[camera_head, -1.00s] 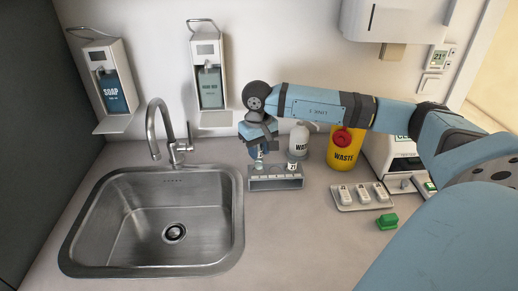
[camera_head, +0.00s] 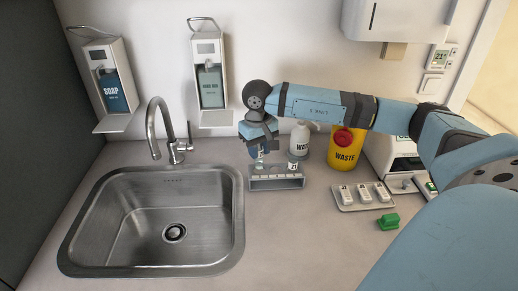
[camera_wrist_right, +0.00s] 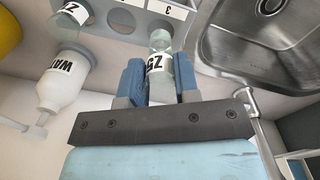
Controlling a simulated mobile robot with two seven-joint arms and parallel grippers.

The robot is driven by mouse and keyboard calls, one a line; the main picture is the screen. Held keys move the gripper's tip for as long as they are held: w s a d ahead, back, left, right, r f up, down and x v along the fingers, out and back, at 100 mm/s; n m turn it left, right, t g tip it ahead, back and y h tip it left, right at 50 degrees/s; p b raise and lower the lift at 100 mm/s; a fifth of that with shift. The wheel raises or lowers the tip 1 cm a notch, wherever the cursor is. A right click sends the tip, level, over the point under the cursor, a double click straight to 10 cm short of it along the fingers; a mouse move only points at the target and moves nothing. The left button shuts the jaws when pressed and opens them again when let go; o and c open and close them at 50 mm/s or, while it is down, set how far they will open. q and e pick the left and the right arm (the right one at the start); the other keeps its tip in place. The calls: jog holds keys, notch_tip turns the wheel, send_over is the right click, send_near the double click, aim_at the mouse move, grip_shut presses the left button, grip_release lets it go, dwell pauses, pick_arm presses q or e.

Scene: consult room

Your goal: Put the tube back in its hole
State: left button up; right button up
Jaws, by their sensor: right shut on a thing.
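The grey tube rack (camera_head: 277,184) stands on the counter right of the sink; it also shows at the top of the right wrist view (camera_wrist_right: 100,44). My right gripper (camera_head: 258,153) is over the rack's left end. In the right wrist view its two blue fingers (camera_wrist_right: 160,80) are shut on a clear labelled tube (camera_wrist_right: 160,42). The tube's far end is at the rack, by its end hole; I cannot tell how deep it sits. A second labelled tube (camera_head: 293,163) stands in the rack's right end. An empty hole (camera_wrist_right: 121,20) shows between them. My left gripper is out of view.
A white bottle (camera_head: 300,139) and a yellow waste bin (camera_head: 345,147) stand behind and right of the rack. A tray (camera_head: 347,206) with white pieces and a green block (camera_head: 388,222) lie further right. The sink (camera_head: 150,220) is at left.

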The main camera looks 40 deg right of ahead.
aim_at(259, 161)
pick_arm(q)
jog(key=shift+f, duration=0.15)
pick_arm(e)
jog(key=shift+f, duration=0.2)
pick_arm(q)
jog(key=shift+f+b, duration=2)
pick_arm(e)
jog(key=shift+f, duration=2.3)
jog(key=o, duration=1)
jog(key=shift+o, duration=0.2)
jog(key=shift+r, duration=0.15)
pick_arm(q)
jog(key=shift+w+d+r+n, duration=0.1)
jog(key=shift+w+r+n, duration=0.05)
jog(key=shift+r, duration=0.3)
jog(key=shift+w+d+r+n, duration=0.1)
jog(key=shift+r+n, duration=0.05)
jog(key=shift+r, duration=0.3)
pick_arm(e)
notch_tip(259, 161, up, 14)
jog(key=shift+a, duration=0.15)
